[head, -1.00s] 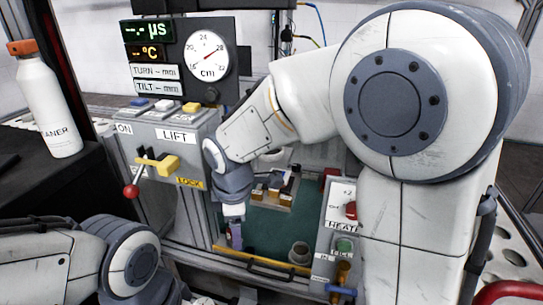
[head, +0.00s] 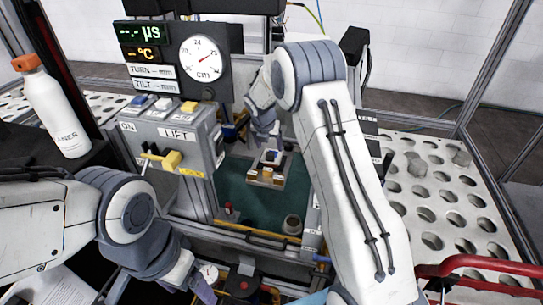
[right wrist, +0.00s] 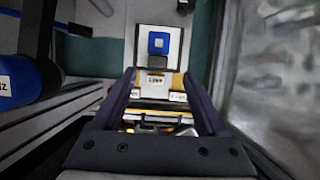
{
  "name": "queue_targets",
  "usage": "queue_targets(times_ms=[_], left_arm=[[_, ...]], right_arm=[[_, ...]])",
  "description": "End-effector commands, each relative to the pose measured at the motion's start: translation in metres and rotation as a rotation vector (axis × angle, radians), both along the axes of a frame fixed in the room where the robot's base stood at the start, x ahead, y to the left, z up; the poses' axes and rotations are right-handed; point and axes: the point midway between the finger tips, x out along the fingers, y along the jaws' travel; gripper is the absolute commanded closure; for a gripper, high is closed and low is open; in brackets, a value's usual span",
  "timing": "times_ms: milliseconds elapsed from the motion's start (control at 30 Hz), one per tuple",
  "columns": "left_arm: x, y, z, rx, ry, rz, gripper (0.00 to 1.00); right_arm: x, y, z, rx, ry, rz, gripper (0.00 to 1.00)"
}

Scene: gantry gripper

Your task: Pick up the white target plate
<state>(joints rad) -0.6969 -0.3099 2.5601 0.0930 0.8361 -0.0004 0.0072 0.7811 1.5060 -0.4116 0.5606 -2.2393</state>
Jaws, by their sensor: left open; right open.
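A white plate (right wrist: 144,62) with a blue square block (right wrist: 159,43) on it lies ahead of my right gripper (right wrist: 158,74) in the right wrist view. The gripper's dark fingers are spread and empty, with the plate beyond their tips. My left gripper (head: 203,287) is low at the front, open, away from the plate.
The LIFT box (head: 180,140) with a yellow lever stands left of the green floor (head: 235,185). A perforated metal table (head: 440,190) is at the right, and a white bottle (head: 52,110) at the left.

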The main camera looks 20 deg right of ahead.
Motion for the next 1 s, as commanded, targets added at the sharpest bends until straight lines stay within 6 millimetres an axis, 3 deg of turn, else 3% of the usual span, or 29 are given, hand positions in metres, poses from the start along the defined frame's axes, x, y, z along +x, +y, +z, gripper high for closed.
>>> queue_targets(times_ms=[500, 767, 967, 1000], left_arm=[[0.0, 0.0, 0.013, 0.0, 0.0, 0.0, 0.23], [0.0, 0.0, 0.012, 0.0, 0.0, 0.0, 0.23], [0.0, 0.0, 0.012, 0.0, 0.0, 0.0, 0.23], [0.0, 0.0, 0.012, 0.0, 0.0, 0.0, 0.23]], right_arm=[[0.018, -0.008, -0.053, 0.002, 0.001, -0.003, 0.25], [0.019, -0.008, -0.056, 0.002, -0.001, -0.002, 0.25], [0.019, -0.008, -0.056, 0.002, 0.0, -0.002, 0.98], [0.019, -0.008, -0.056, 0.002, 0.0, -0.002, 1.0]])
